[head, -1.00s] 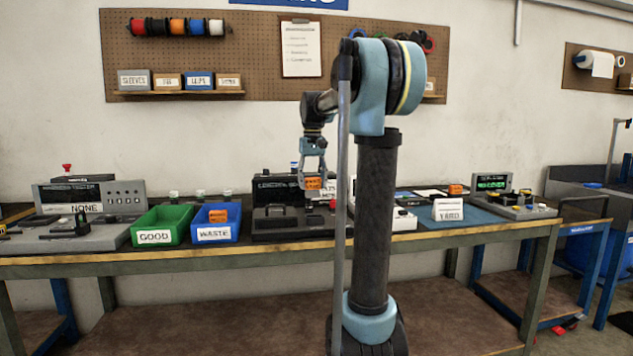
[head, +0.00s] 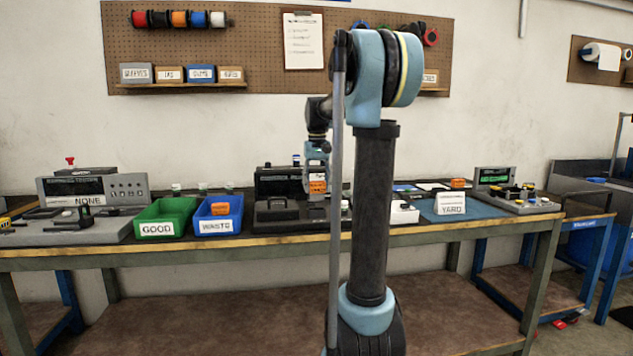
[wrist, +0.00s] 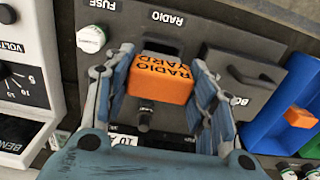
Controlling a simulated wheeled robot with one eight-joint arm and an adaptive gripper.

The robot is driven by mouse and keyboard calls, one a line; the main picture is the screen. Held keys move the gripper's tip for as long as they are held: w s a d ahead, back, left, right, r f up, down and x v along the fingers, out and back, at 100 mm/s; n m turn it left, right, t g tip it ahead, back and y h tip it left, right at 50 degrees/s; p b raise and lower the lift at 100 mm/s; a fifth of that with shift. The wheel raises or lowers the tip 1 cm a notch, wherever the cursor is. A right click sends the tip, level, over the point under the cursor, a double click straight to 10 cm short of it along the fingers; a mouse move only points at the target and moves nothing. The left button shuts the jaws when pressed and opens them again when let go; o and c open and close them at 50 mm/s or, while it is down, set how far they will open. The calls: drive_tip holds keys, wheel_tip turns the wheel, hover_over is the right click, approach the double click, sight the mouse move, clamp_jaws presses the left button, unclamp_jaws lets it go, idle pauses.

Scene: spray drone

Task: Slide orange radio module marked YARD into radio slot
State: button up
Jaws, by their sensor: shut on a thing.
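The orange radio module (wrist: 158,82) reads RADIO YARD in the wrist view. My gripper (wrist: 163,68) is shut on it, with one finger on each side. The module's far end is at the dark radio slot (wrist: 158,43) of the grey test fixture (wrist: 222,38), beside the RADIO label. Whether it has entered the slot cannot be told, as the module covers the slot's near part. In the head view my gripper (head: 317,165) points down and holds the module (head: 317,187) over the fixture's right part.
A blue WASTE bin (head: 197,228) holds another orange block (head: 220,208); a green GOOD bin (head: 157,230) stands left of it. A white YARD card (head: 451,209) stands to the right, near an orange block (head: 457,183). The fixture's dark handle (wrist: 258,78) is right of the module.

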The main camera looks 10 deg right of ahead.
sight(317, 192)
drive_tip(key=shift+f, duration=0.95)
drive_tip(key=shift+s+f, duration=0.1)
drive_tip(key=shift+f, duration=1.95)
idle(1.1)
drive_tip(key=o, duration=1.5)
drive_tip(key=shift+c, duration=0.2)
drive_tip(key=shift+r, duration=0.1)
wheel_tip(317, 192, up, 12)
drive_tip(key=shift+f, duration=0.1)
drive_tip(key=s+f+t, duration=0.2)
drive_tip(key=s+f, duration=2.8)
drive_tip(key=s, duration=0.4)
drive_tip(key=shift+s+d, duration=0.15)
drive_tip(key=shift+s, duration=0.15)
